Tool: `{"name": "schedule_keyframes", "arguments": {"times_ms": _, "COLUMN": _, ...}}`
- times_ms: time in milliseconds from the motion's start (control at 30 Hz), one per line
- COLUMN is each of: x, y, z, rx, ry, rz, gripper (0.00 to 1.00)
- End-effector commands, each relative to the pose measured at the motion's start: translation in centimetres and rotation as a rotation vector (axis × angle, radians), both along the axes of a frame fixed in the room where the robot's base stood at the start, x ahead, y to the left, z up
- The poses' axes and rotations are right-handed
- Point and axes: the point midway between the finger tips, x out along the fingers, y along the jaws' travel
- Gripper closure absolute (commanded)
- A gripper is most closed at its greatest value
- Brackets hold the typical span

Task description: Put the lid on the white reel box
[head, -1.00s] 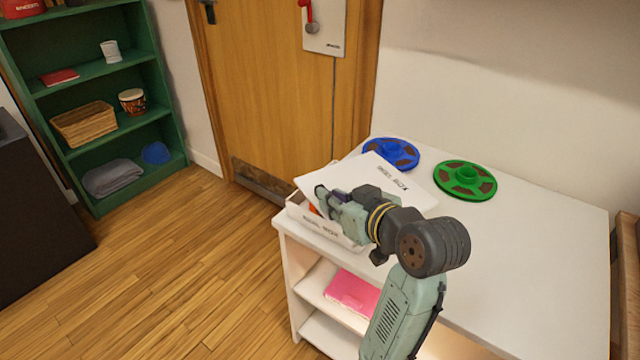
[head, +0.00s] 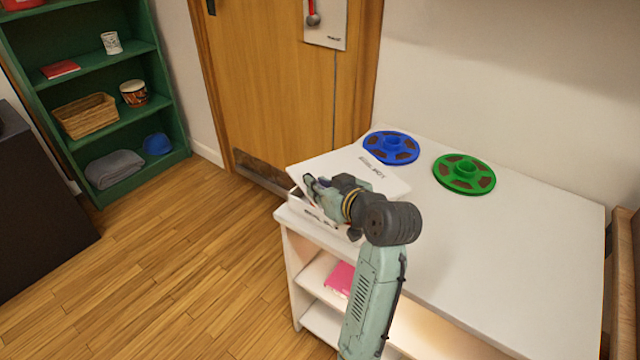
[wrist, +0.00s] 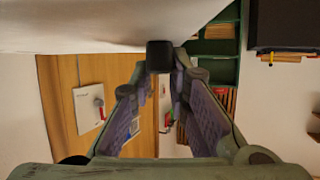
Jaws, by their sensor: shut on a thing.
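The white lid (head: 345,166), marked with dark lettering, lies nearly level over the white reel box (head: 300,205) in the head view. The box stands at the left front corner of the white table, and my gripper and the lid hide much of it. I cannot tell whether the lid touches the rim all round. My gripper (head: 312,186) is at the lid's near left part. In the wrist view, its fingers (wrist: 160,72) are shut on a small black block (wrist: 160,54) against the lid's white surface (wrist: 90,25), apparently the lid's handle.
A blue reel (head: 391,147) and a green reel (head: 464,174) lie behind and right of the box on the white table (head: 500,250). The table's right part is clear. A pink item (head: 341,279) sits on the shelf below. A door (head: 275,90) is behind.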

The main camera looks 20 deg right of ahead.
Motion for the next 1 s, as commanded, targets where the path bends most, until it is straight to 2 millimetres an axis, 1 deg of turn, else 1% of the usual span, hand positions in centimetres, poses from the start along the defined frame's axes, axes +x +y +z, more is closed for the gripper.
{"name": "schedule_keyframes", "arguments": {"times_ms": 433, "x": 0.0, "y": 0.0, "z": -1.2, "rx": 0.0, "ry": -0.001, "rz": -0.001, "gripper": 1.0}}
{"name": "schedule_keyframes", "arguments": {"times_ms": 533, "x": 0.0, "y": 0.0, "z": -1.1, "rx": -0.001, "ry": -0.001, "rz": -0.001, "gripper": 1.0}}
{"name": "schedule_keyframes", "arguments": {"times_ms": 567, "x": 0.0, "y": 0.0, "z": -1.2, "rx": 0.001, "ry": 0.0, "rz": 0.0, "gripper": 0.83}}
{"name": "schedule_keyframes", "arguments": {"times_ms": 600, "x": 0.0, "y": 0.0, "z": -1.2, "rx": 0.001, "ry": 0.0, "rz": 0.0, "gripper": 0.81}}
{"name": "schedule_keyframes", "arguments": {"times_ms": 867, "x": 0.0, "y": 0.0, "z": -1.2, "rx": 0.001, "ry": 0.0, "rz": 0.0, "gripper": 0.64}}
{"name": "schedule_keyframes", "arguments": {"times_ms": 1000, "x": 0.0, "y": 0.0, "z": -1.2, "rx": 0.001, "ry": 0.0, "rz": 0.0, "gripper": 0.64}}
